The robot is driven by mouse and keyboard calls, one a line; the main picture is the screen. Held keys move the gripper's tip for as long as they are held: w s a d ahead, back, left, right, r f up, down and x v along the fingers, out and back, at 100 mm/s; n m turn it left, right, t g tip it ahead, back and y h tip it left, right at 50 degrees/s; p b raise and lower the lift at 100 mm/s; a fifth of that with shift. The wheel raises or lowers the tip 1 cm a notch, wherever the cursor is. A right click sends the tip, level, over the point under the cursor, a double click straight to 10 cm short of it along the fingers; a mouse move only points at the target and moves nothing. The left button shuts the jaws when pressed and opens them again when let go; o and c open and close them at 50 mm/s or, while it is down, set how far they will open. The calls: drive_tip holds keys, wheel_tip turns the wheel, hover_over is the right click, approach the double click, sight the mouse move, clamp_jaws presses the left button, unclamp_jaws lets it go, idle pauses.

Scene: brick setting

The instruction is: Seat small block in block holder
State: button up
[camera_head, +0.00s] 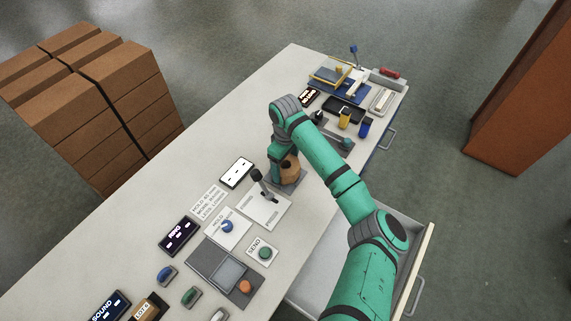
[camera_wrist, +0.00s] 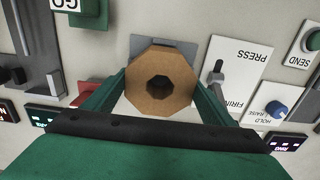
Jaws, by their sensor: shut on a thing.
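My gripper (camera_wrist: 160,84) is shut on a brown octagonal piece (camera_wrist: 178,93) with a dark round hole in its middle; the green fingers lie along its two sides. In the head view my gripper (camera_head: 283,160) points down at the worktop, and the brown piece (camera_head: 291,171) shows beside it, over or on a grey plate (camera_head: 281,184). The grey plate also shows behind the piece in the wrist view (camera_wrist: 150,43). I cannot tell whether the piece touches the plate. A yellow block (camera_head: 345,119) and a blue block (camera_head: 364,128) stand farther back. I cannot tell which item is the block holder.
A lever panel (camera_head: 264,211) is close in front of the grey plate. Button panels, small screens and coloured knobs fill the near bench (camera_head: 120,240). Trays and tools crowd the far end. An open drawer (camera_head: 408,262) juts out at the right.

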drive_tip(key=shift+f, duration=0.9)
drive_tip(key=o, duration=1.6)
drive_tip(key=shift+c, duration=0.2)
wheel_tip(320, 180, up, 11)
drive_tip(key=shift+f, duration=0.15)
